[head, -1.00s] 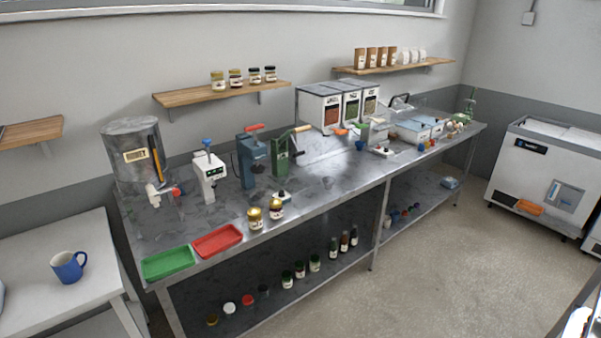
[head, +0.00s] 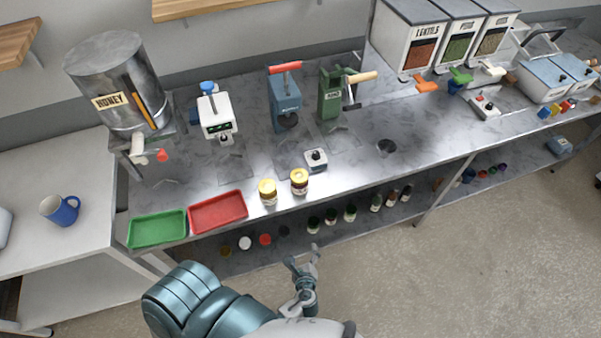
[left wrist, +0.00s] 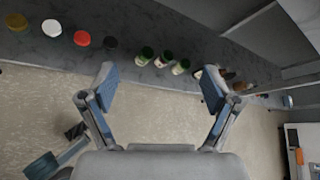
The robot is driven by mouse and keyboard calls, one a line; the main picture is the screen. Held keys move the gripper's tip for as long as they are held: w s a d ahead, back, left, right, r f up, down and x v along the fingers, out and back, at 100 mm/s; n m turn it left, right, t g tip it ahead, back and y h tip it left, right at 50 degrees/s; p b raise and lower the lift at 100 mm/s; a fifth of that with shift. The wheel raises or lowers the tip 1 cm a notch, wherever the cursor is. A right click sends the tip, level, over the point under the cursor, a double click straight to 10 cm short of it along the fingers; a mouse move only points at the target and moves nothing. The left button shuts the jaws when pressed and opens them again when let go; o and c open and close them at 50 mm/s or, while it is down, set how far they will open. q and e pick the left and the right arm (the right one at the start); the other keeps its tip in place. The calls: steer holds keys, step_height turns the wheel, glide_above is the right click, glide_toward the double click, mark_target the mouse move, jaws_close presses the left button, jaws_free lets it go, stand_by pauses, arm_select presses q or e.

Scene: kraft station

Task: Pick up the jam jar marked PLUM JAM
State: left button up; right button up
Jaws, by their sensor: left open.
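My left gripper (head: 303,256) is in front of the counter, below and apart from both jars. In the left wrist view my left gripper (left wrist: 155,90) is open, with nothing between its fingers. My right gripper is not in view.
A red tray (head: 218,212) and a green tray (head: 157,229) lie left of the jars. A small white device (head: 316,159) stands behind them. The lower shelf holds loose lids (head: 265,240) and several bottles (head: 350,213). Floor in front is clear.

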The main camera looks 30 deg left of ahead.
mark_target(300, 185)
arm_select(q)
step_height(300, 185, up, 21)
steer(key=w+m+t+y+p, duration=0.2)
steer(key=m+t+y, duration=0.2)
steer(key=m, duration=0.1)
steer(key=shift+m, duration=0.3)
steer(key=p+x, duration=0.2)
steer(key=x, duration=0.9)
steer(key=shift+a, duration=0.3)
steer(key=p+x, duration=0.1)
steer(key=x, duration=0.3)
steer(key=shift+w+a+p, duration=0.15)
steer(key=shift+w+p, duration=0.15)
steer(key=shift+w, duration=0.05)
steer(key=shift+w+a+f, duration=0.15)
steer(key=shift+w+a, duration=0.25)
steer(key=shift+w, duration=0.05)
steer(key=shift+s, duration=0.1)
jaws_close()
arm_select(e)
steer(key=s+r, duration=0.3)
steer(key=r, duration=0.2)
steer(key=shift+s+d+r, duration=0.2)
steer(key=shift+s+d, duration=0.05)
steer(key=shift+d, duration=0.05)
